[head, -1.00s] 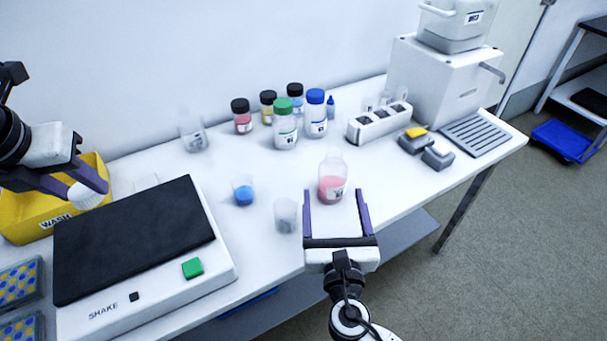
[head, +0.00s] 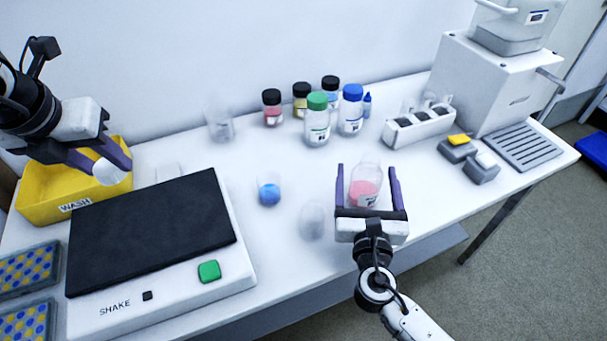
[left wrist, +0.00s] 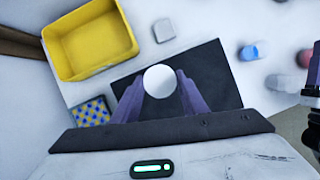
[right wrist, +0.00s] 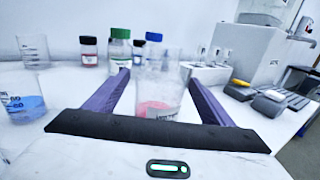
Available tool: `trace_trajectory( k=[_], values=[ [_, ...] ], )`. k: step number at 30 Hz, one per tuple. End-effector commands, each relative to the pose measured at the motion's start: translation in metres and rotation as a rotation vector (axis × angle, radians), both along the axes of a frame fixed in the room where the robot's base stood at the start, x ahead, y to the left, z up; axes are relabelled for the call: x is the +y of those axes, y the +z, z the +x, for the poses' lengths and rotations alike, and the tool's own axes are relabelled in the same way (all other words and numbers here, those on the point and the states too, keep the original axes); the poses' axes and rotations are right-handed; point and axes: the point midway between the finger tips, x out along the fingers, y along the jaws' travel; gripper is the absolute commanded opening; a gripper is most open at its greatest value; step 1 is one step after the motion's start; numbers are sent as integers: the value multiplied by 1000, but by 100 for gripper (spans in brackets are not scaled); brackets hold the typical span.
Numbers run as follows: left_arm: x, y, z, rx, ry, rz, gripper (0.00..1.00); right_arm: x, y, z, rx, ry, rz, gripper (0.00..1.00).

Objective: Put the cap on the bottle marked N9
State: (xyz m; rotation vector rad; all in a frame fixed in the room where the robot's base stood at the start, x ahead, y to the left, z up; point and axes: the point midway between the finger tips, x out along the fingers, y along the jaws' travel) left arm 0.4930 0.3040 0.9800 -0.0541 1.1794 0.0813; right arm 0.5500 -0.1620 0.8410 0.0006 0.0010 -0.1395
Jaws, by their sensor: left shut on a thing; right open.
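A clear open bottle (head: 366,184) with pink liquid and a label stands upright on the bench; the label is too small to read. It also shows in the right wrist view (right wrist: 158,88). My right gripper (head: 368,185) is open, its fingers on either side of the bottle without visibly closing on it. My left gripper (head: 100,160) is shut on a white round cap (head: 108,172), held above the left side of the bench. In the left wrist view the cap (left wrist: 160,81) sits between the fingertips, over the shaker's dark top.
The shaker (head: 150,235) and yellow wash bin (head: 45,195) stand at left. A beaker of blue liquid (head: 269,190) and a clear empty beaker (head: 312,220) are left of the bottle. Several capped bottles, including a green-capped one (head: 317,125), and a white rack (head: 420,125) stand behind.

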Motion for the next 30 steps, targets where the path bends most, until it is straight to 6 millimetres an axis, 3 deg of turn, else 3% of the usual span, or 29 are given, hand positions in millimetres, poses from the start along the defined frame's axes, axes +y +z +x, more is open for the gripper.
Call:
trace_trajectory(
  k=[10,20,30],
  values=[
    [0,0,0,0,0,0,18,-1,-1,1,1,0,-1,76],
    [0,0,0,0,0,0,18,-1,1,1,-2,0,0,22],
    [0,1,0,0,0,0,18,-1,3,1,-2,0,0,22]
  ],
)
